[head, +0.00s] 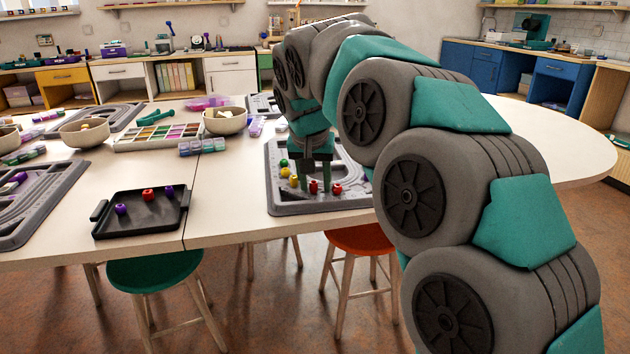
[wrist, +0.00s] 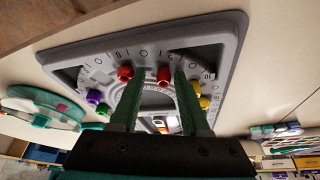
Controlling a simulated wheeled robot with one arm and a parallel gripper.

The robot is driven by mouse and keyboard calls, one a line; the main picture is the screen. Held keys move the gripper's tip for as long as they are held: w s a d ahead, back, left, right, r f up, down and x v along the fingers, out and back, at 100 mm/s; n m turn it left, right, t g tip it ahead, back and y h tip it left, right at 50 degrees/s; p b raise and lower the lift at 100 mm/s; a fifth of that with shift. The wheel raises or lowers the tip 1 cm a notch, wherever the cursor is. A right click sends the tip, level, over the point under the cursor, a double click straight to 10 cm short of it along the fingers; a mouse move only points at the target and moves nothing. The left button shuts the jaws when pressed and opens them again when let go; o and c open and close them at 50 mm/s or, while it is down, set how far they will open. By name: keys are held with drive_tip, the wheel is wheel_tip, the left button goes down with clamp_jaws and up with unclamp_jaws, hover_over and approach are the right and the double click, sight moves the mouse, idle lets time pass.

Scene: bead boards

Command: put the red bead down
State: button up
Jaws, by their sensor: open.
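My gripper (head: 315,186) is open, with its fingers pointing down over the grey bead board (head: 350,206). A red bead (wrist: 163,75) sits between the open fingertips in the wrist view, with a gap visible at its sides; it also shows between the fingers in the head view (head: 313,187). It appears to rest on the board. A second red bead (head: 337,189) sits on the board outside the fingers; it shows left of them in the wrist view (wrist: 125,73). Two yellow beads (head: 293,181) (head: 284,172) are on the other side.
A purple bead (wrist: 93,97) and a green bead (wrist: 103,109) also show on the board. A black tray (head: 140,231) with one red and two purple beads stands to the left. Bowls (head: 223,121) and a sorting box (head: 161,136) stand behind. Bare table lies between tray and board.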

drive_tip(key=shift+r, duration=0.35)
drive_tip(key=v, duration=1.1)
drive_tip(key=shift+r, duration=0.4)
drive_tip(key=shift+s, duration=0.1)
drive_tip(key=s+d+f+n+g, duration=0.1)
drive_tip(key=s+d+f+g, duration=0.2)
drive_tip(key=s+d+f, duration=1.05)
drive_tip(key=s+d+f+g, duration=0.1)
drive_tip(key=s+d+f, duration=0.1)
drive_tip(key=s+f, duration=0.6)
drive_tip(key=s+d+f+g, duration=0.2)
drive_tip(key=s+f, duration=0.6)
drive_tip(key=s, duration=0.6)
drive_tip(key=shift+d+y, duration=0.3)
drive_tip(key=shift+d, duration=0.05)
drive_tip(key=shift+a+f, duration=0.1)
